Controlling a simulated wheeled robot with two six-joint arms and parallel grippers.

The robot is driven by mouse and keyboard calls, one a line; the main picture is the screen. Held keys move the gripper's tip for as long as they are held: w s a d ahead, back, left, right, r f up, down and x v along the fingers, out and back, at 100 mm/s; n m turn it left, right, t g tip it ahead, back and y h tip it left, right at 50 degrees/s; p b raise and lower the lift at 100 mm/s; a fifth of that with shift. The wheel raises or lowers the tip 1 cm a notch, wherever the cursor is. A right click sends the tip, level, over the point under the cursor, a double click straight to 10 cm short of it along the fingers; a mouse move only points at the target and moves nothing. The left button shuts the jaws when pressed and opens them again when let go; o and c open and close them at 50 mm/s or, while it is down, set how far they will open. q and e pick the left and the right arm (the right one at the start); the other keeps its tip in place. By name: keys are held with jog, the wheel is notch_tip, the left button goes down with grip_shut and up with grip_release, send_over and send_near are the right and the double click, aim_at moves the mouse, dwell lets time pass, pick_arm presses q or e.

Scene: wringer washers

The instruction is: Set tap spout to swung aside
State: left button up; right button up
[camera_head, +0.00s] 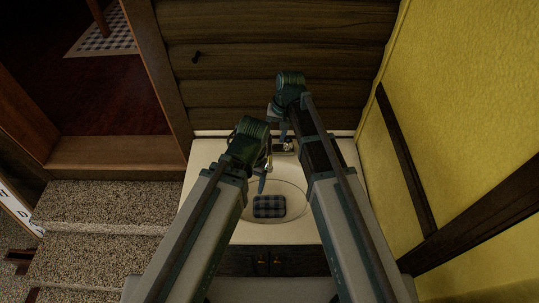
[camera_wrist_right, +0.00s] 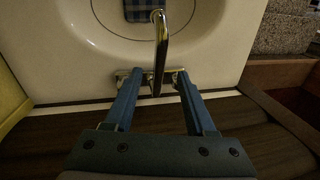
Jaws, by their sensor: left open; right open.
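The shiny metal tap spout (camera_wrist_right: 161,38) reaches from the tap base (camera_wrist_right: 130,76) out over the basin in the right wrist view, close to straight over its middle. In that view my right gripper (camera_wrist_right: 157,76) is open, with one finger on each side of the lower spout. I cannot tell whether either finger touches it. In the head view the tap (camera_head: 287,147) is partly hidden by my arms. My right gripper (camera_head: 282,130) is above the tap at the back edge. My left gripper (camera_head: 265,173) is open over the basin, left of the tap.
A checked cloth (camera_head: 269,206) lies in the round basin (camera_head: 294,209) of the pale sink top (camera_head: 210,150). A dark plank wall (camera_head: 330,65) stands behind, and a yellow wall (camera_head: 470,110) is close on the right. Carpeted steps (camera_head: 105,205) are on the left.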

aim_at(270, 148)
jog(key=f+b, duration=0.2)
jog(key=f, duration=0.1)
jog(key=a+f+b, duration=0.1)
jog(key=f+b, duration=0.1)
jog(key=b, duration=0.1)
jog(key=f+b, duration=0.2)
jog(key=f, duration=0.1)
jog(key=shift+a+f, duration=0.3)
jog(key=shift+r, duration=0.1)
grip_shut()
dwell(0.9)
